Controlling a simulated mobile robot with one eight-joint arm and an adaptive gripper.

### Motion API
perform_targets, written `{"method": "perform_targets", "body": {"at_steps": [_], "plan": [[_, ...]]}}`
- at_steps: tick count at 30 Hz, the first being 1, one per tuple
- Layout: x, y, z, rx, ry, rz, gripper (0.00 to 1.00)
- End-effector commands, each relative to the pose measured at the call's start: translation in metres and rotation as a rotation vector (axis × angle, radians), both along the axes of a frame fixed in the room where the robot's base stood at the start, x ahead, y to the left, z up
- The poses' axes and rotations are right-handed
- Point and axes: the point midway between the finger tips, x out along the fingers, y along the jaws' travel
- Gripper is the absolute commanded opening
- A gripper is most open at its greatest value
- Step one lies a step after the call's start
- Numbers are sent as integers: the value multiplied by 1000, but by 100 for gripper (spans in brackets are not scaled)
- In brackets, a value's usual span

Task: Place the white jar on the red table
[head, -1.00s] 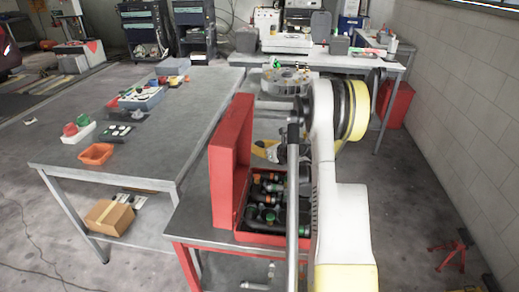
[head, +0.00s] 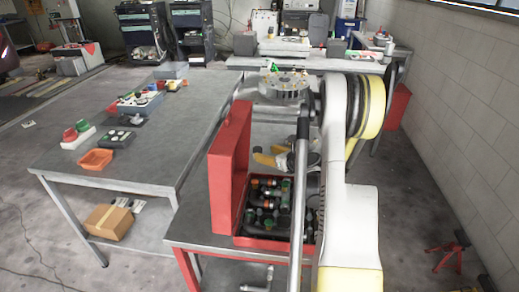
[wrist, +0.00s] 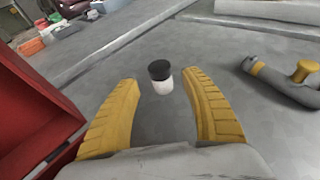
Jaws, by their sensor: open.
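The white jar (wrist: 164,86) has a black lid and shows in the wrist view. It appears upright on a grey tabletop, between and slightly beyond my fingertips, with a gap on each side. My gripper (wrist: 161,78) has yellow fingers, spread open and empty. In the head view my gripper (head: 268,158) is behind the open red case, pointing left, and the jar is hidden there. The red table (head: 195,232) has red legs and a grey top, and carries the case.
An open red case (head: 230,165) holding pipe fittings stands close beside my gripper; its red wall (wrist: 30,110) fills the wrist view's left. A grey pipe piece (wrist: 280,85) lies to the right. A grey table (head: 150,150) with an orange tray (head: 96,159) stands to the left.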

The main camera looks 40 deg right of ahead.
Motion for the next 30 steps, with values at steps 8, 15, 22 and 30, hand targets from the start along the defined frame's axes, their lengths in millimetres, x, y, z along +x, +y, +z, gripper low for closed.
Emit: {"method": "perform_targets", "body": {"at_steps": [8, 15, 22, 30], "plan": [[-47, 3, 18, 0, 0, -1, 54], [-55, 4, 20, -1, 0, 0, 54], [-55, 4, 20, -1, 0, 0, 54], [-55, 4, 20, -1, 0, 0, 54]]}}
